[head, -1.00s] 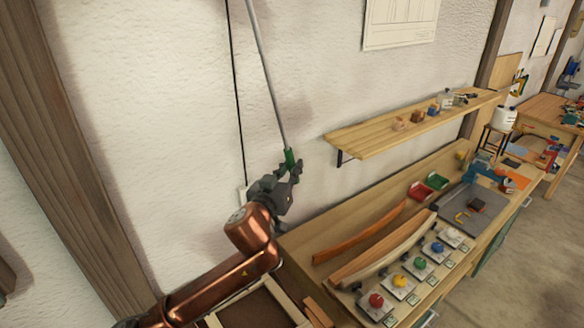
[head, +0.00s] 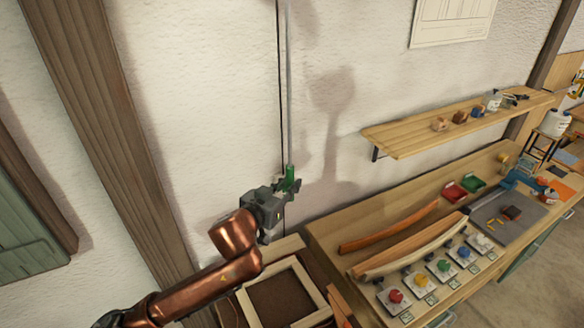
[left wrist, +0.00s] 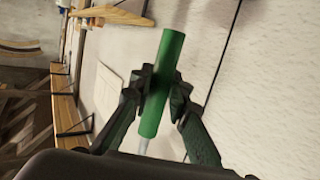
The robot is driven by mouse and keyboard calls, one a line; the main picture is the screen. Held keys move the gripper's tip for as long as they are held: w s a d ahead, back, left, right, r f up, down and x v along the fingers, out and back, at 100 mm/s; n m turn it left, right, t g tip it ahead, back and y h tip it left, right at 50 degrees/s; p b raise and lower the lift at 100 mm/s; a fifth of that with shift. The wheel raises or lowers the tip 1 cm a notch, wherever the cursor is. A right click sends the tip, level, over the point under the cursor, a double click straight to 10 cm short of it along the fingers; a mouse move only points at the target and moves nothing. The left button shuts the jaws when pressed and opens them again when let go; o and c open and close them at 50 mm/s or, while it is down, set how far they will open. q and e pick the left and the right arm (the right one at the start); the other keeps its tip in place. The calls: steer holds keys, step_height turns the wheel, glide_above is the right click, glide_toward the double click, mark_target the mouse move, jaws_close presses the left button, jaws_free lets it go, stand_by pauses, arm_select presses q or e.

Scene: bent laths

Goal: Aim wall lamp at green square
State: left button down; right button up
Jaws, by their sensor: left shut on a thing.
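My left gripper (head: 287,184) is shut on a green handle (head: 290,172) at the lower end of a thin grey rod (head: 289,90). The rod runs up along the wall and out of the top of the head view. In the left wrist view the green handle (left wrist: 162,85) lies between both fingers of my left gripper (left wrist: 160,92). The lamp head and the green square are not seen in these frames. A lamp-like shadow falls on the wall right of the rod. My right gripper is not in view.
A workbench (head: 330,228) below holds curved laths (head: 410,245), coloured knobs on plates and red and green trays. A wall shelf (head: 450,125) with small blocks is to the right. A dark cord (head: 279,90) hangs beside the rod. A wooden frame (head: 245,302) lies under my arm.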

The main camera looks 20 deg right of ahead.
arm_select(q)
steer(key=shift+a+r, duration=0.15)
steer(key=shift+a, duration=0.4)
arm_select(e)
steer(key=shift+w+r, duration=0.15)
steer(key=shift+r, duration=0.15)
arm_select(q)
steer(key=c, duration=1.8)
jaws_free()
steer(key=shift+s, duration=0.1)
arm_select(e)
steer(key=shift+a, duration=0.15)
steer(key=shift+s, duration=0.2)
arm_select(q)
steer(key=v, duration=1.2)
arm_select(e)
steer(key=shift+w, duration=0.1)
